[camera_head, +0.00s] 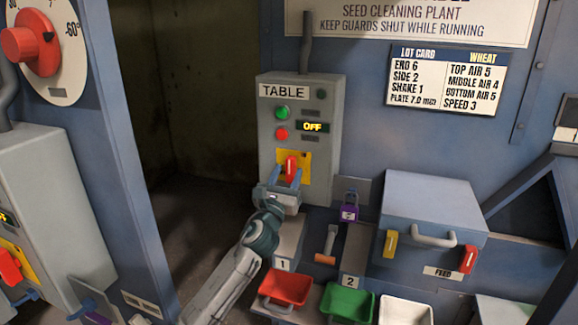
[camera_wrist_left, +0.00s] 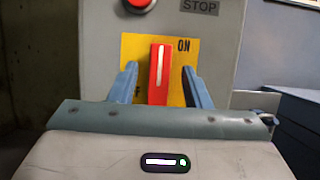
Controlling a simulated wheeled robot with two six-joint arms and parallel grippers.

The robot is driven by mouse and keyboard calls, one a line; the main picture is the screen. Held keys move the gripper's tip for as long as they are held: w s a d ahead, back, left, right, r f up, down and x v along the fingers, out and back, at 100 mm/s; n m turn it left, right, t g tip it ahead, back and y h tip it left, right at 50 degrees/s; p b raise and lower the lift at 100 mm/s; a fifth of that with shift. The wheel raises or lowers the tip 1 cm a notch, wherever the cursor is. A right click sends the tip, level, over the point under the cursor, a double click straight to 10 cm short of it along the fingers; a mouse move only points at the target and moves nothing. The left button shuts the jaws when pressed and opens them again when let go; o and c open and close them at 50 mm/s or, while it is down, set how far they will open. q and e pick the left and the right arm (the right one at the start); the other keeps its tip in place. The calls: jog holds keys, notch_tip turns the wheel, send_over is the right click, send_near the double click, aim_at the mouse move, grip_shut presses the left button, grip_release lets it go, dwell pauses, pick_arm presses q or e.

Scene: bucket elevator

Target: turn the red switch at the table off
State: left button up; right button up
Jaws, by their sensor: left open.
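The red switch (camera_head: 291,166) sits on a yellow plate at the lower part of the grey box labelled TABLE (camera_head: 265,130). In the left wrist view the red switch (camera_wrist_left: 159,85) stands near upright, its white line pointing up, with ON at the plate's upper right. A label at the lower left is mostly hidden by a finger. My left gripper (camera_head: 284,177) is open, its blue fingers on either side of the switch; I cannot tell whether they touch it. The small display (camera_head: 313,127) on the box reads OFF. My right gripper is not in view.
Above the switch are a green button (camera_head: 282,112) and a red button (camera_head: 281,134). A purple padlock (camera_head: 349,212) hangs to the right, beside a feed box (camera_head: 425,205). Red (camera_head: 286,287), green (camera_head: 347,303) and white bins stand below. A dark opening is at left.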

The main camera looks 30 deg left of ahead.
pick_arm(q)
jog(key=shift+x, duration=0.9)
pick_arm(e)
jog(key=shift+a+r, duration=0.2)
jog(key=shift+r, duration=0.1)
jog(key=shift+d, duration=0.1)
pick_arm(q)
jog(key=shift+c, duration=0.4)
grip_shut()
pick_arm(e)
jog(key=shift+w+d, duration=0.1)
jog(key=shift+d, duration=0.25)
